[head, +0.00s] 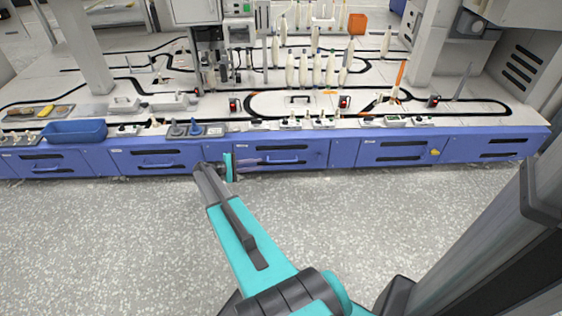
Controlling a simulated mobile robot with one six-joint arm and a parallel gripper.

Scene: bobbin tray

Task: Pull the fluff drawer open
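A row of blue drawer fronts runs along the base of the long machine table. The drawer in front of my arm (305,157) has a blue bar handle and looks shut, flush with its neighbours. The labels are too small to read, so I cannot tell which drawer is the fluff drawer. My gripper (252,162) is at the end of the teal and grey arm, close to the left part of this front and just left of its handle. I cannot tell whether it touches the handle, or whether its fingers are open or shut.
More drawers lie to the left (138,160) and right (372,156). The speckled grey floor (120,245) before the drawers is clear.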

